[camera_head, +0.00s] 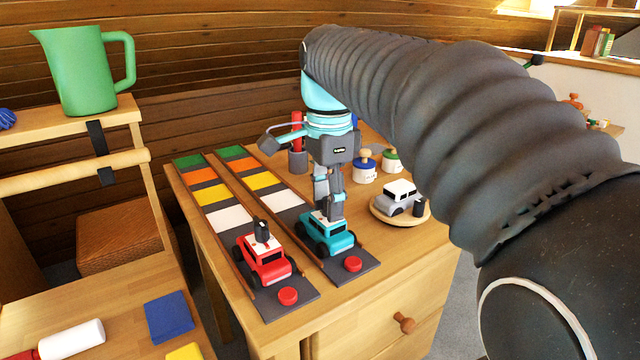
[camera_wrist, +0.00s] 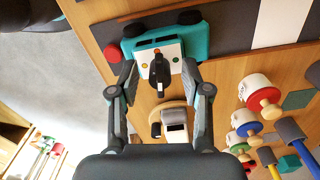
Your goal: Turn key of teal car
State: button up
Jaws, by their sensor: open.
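The teal car (camera_head: 327,238) stands on the right-hand colour-striped lane, below my gripper. It also shows at the top of the wrist view (camera_wrist: 203,42). Its black key (camera_wrist: 157,74) stands up from the white roof plate (camera_wrist: 146,57), which carries small coloured dots. My gripper (camera_wrist: 159,70) is open, with one finger on each side of the key and visible gaps between. In the head view my gripper (camera_head: 328,206) points down at the car's roof and hides the key.
A red car (camera_head: 262,268) with a black key on its roof stands in the left lane. Red buttons (camera_head: 352,264) sit at the lane ends. A grey-white car (camera_head: 398,197) rests on a round wooden plate (camera_head: 428,214) to the right. Stamps (camera_head: 364,172) and a cup stand behind.

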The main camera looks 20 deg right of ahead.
aim_at(326, 197)
notch_tip(326, 197, up, 12)
dwell(0.6)
jog(key=shift+o, duration=1.4)
jog(key=shift+f, duration=0.1)
jog(key=shift+o, duration=1)
jog(key=shift+w+f+b, duration=0.2)
jog(key=shift+f+b, duration=0.05)
jog(key=shift+b, duration=0.1)
jog(key=f+n+b, duration=0.2)
jog(key=f+n, duration=0.1)
jog(key=n, duration=0.3)
jog(key=f+n+b, duration=0.2)
jog(key=f+n, duration=0.2)
jog(key=n, duration=0.2)
jog(key=f+n+b, duration=0.2)
jog(key=f+n, duration=0.2)
jog(key=n, duration=0.2)
jog(key=shift+s+f, duration=0.2)
jog(key=shift+s, duration=0.05)
